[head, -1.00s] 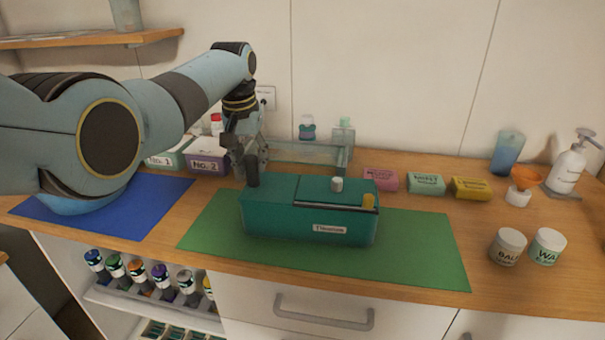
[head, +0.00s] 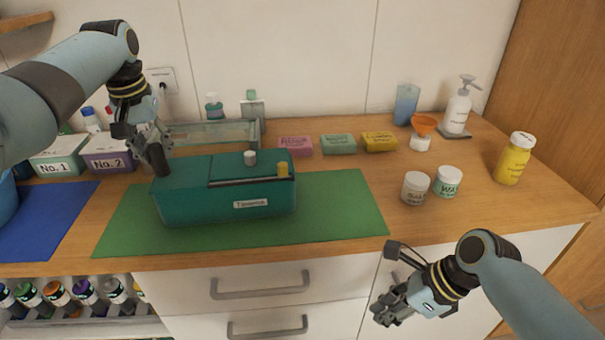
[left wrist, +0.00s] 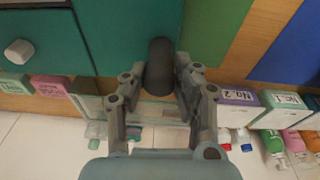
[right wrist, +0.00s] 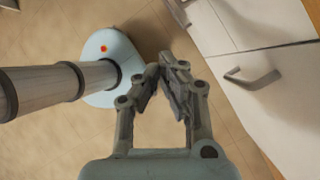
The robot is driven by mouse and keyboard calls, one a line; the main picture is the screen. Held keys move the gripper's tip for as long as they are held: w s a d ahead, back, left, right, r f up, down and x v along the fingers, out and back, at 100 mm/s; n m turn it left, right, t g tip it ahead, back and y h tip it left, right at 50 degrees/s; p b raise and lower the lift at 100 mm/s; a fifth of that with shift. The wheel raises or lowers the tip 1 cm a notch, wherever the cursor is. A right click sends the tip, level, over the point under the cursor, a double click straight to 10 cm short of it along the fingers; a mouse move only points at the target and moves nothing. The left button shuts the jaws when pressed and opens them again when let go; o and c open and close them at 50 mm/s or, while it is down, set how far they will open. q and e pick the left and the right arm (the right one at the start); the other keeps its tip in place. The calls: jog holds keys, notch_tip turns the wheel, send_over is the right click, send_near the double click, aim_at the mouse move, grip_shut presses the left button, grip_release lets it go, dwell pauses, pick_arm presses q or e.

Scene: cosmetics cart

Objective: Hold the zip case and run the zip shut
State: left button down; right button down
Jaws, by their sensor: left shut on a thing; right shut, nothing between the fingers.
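The zip case (head: 222,190) is a teal box with a label, resting on the green mat (head: 345,215). A dark zip track runs along the right part of its top, with a yellow zip pull (head: 283,169) at the right end. A pale knob (head: 250,157) stands behind the track. My left gripper (head: 157,160) is shut on the dark upright grip at the case's left end; the left wrist view shows this grip (left wrist: 160,66) between the fingers. My right gripper (head: 386,311) is shut and empty, in front of the counter by the lower cabinets, well apart from the case.
Pink, green and yellow boxes stand behind the mat's right part. Two white jars (head: 415,188), an orange funnel (head: 424,124) and a yellow bottle (head: 514,160) stand to the right. A glass tray (head: 210,133) is behind the case. The mat right of the case is clear.

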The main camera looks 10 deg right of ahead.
aim_at(283, 170)
jog(key=w+a+r+t+y, duration=0.1)
jog(key=w+a+r+t, duration=0.1)
jog(key=w+r, duration=0.75)
jog(key=w+a+r+t+y, duration=0.1)
jog(key=w+r, duration=0.4)
jog(key=r, duration=0.9)
jog(key=w+a+f, duration=0.2)
jog(key=a, duration=0.1)
jog(key=w+a+f, duration=0.2)
jog(key=a, duration=0.1)
jog(key=w+a+f, duration=0.2)
jog(key=a, duration=0.1)
jog(key=shift+a+f, duration=0.2)
jog(key=shift+a, duration=0.2)
jog(key=a, duration=0.4)
jog(key=shift+s+a, duration=0.2)
